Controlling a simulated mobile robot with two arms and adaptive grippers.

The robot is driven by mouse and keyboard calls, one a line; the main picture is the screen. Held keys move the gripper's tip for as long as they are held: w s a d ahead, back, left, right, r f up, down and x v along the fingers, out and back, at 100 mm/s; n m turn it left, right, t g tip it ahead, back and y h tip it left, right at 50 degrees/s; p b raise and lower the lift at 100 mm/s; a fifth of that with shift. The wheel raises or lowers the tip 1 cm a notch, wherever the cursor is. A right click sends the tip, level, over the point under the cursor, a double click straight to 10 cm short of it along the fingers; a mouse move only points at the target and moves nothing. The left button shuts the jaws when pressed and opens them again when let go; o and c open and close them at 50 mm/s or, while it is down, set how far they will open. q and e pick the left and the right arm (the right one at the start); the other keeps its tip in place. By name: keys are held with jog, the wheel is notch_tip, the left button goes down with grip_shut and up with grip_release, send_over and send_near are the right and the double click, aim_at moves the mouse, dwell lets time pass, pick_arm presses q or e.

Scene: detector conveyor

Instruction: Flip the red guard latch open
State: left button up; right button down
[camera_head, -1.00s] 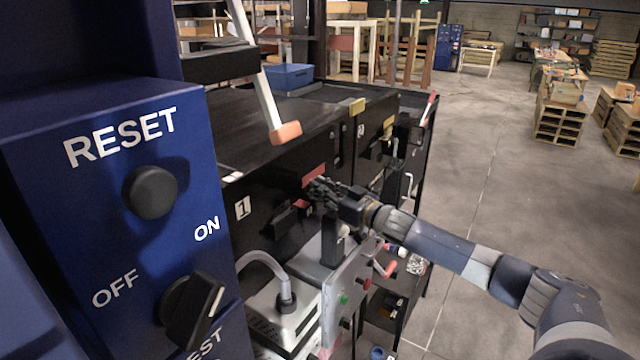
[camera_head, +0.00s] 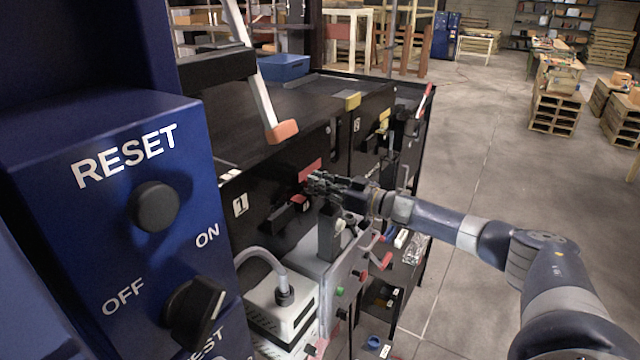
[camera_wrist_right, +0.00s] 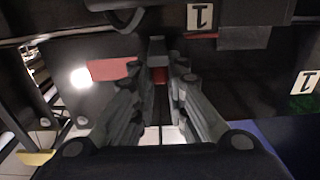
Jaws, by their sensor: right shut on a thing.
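A red flat plate (camera_head: 309,171) sits on the black front panel right beside my right gripper (camera_head: 318,183). It also shows left of the fingers in the right wrist view (camera_wrist_right: 113,69). A small red piece (camera_wrist_right: 160,76), which looks like part of the guard latch, shows between my right fingertips (camera_wrist_right: 160,68) in that view. My right gripper is shut on it, and the fingers hide most of it. My left gripper is not in view.
A blue control box (camera_head: 120,220) with a RESET button and an OFF/ON knob fills the left foreground. A grey box with a cable (camera_head: 280,315) stands below the gripper. A white lever with an orange end (camera_head: 281,131) leans over the black machine top.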

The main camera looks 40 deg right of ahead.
jog(key=c, duration=1.9)
grip_release()
jog(key=shift+s+d+f, duration=0.1)
jog(key=shift+s+d, duration=0.2)
jog(key=shift+s, duration=0.15)
jog(key=v, duration=1.1)
